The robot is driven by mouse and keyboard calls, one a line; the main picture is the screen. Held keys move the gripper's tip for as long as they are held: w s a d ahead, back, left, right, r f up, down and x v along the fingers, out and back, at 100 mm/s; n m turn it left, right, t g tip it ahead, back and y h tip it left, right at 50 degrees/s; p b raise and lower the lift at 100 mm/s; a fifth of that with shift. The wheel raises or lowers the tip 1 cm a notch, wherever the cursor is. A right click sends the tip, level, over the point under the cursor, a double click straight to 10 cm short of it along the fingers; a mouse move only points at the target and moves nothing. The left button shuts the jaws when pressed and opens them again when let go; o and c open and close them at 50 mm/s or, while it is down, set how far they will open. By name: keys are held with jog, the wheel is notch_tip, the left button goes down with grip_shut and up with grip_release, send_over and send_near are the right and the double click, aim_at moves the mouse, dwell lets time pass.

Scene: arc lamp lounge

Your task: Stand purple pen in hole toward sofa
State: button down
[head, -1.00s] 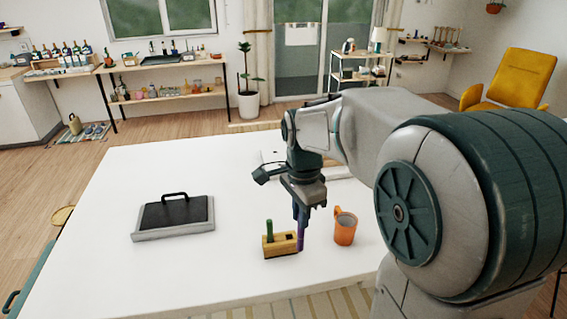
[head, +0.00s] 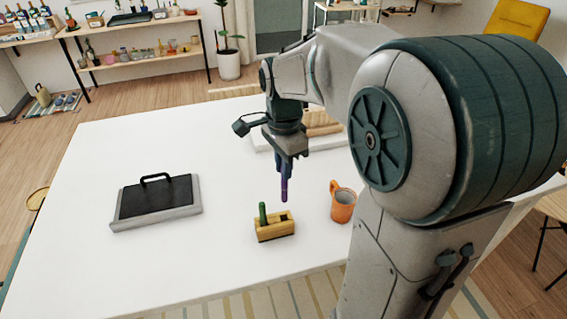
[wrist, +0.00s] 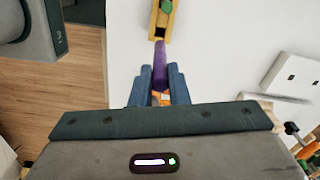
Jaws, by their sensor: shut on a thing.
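The purple pen (head: 284,190) is upright in my gripper (head: 284,172), which is shut on it. Its lower tip hangs above the right end of the yellow wooden pen block (head: 275,232), apart from it. The block stands on the white table, with a green pen (head: 263,213) upright in its left part and a dark open hole (head: 283,217) in its right part. In the wrist view the purple pen (wrist: 160,68) sits between the blue fingers (wrist: 160,88), its far end close to the block's dark opening (wrist: 160,32). The sofa is not clearly identifiable.
An orange mug (head: 343,205) stands to the right of the block. A black-topped grey tray with a handle (head: 156,198) lies to the left. A pale board (head: 325,142) lies behind my gripper. The table (head: 120,260) is clear between tray and block.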

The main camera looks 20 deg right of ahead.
jog(key=b, duration=0.4)
send_over(284, 202)
jog(key=shift+w+f, duration=0.2)
jog(key=shift+f, duration=1.2)
jog(key=shift+w+f, duration=0.15)
jog(key=shift+f, duration=1.25)
jog(key=shift+f+b, duration=2.1)
jog(key=shift+f, duration=0.85)
jog(key=c, duration=1.3)
grip_release()
jog(key=shift+r, duration=0.1)
notch_tip(284, 202, up, 14)
jog(key=shift+f, duration=0.1)
jog(key=s+f+n+t, duration=0.1)
jog(key=s+f+n, duration=0.3)
jog(key=n, duration=0.1)
jog(key=s+f+n+t, duration=0.1)
jog(key=s+f+n, duration=0.2)
jog(key=s+n, duration=0.2)
jog(key=s+f+n+t, duration=0.1)
jog(key=s+f+n, duration=0.3)
jog(key=s, duration=0.1)
jog(key=shift+d+f+n, duration=0.15)
jog(key=shift+f+n, duration=0.2)
jog(key=shift+n, duration=0.05)
